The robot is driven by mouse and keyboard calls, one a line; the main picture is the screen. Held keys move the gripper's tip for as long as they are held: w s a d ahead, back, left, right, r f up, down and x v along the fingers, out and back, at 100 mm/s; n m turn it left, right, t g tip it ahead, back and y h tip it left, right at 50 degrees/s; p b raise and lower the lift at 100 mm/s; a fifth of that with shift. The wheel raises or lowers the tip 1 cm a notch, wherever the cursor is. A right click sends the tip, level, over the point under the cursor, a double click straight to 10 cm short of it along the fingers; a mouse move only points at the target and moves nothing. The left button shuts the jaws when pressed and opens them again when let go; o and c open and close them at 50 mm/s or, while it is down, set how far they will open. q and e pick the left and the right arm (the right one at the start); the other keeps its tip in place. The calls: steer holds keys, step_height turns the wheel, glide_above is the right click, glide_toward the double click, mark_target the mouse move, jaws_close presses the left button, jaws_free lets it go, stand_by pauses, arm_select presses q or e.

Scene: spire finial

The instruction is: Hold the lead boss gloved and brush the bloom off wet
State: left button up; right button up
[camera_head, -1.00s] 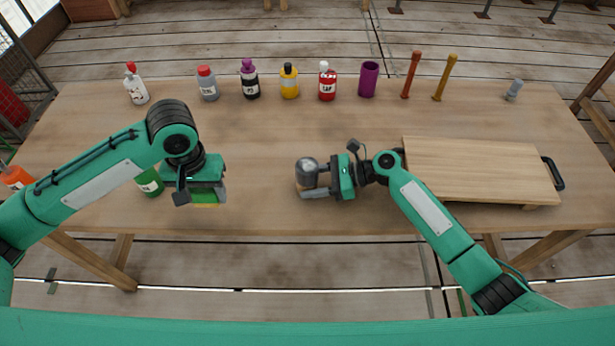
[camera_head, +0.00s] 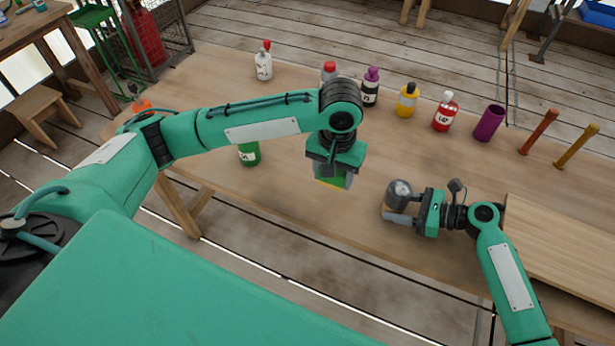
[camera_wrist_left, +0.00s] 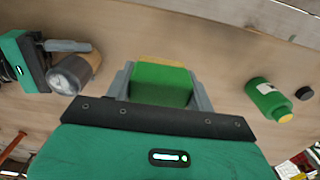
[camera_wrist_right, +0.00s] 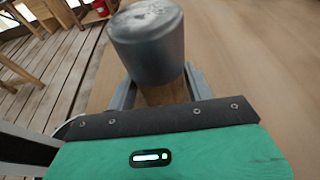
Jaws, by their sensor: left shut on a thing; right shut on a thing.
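The lead boss (camera_head: 399,193) is a grey, rounded metal knob with a pale top; in the right wrist view (camera_wrist_right: 148,42) a brown wooden-looking part shows below it. My right gripper (camera_head: 403,216) is shut on that brown part near the table's front edge. My left gripper (camera_head: 331,178) is shut on a green block with a yellow edge, which looks like a scrub sponge (camera_wrist_left: 160,84). It points down over the table, left of the boss and apart from it. The left wrist view also shows the boss (camera_wrist_left: 70,75). I cannot make out a glove.
A green bottle (camera_head: 249,153) stands left of my left gripper, with a dark cap (camera_wrist_left: 304,93) beside it. White, grey, black, yellow and red bottles, a purple cup (camera_head: 488,123) and two rods line the back. A wooden board (camera_head: 565,240) lies right. Mid-table is clear.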

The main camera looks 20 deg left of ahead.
arm_select(q)
step_height(320, 180, up, 4)
glide_above(402, 185)
steer(key=s, duration=0.1)
steer(key=shift+a+f, duration=0.1)
steer(key=shift+a, duration=0.05)
steer(key=shift+f, duration=1.85)
steer(key=shift+f, duration=0.6)
steer(key=shift+w, duration=0.1)
steer(key=shift+w, duration=0.45)
steer(key=shift+s, duration=1.1)
steer(key=shift+w, duration=1.1)
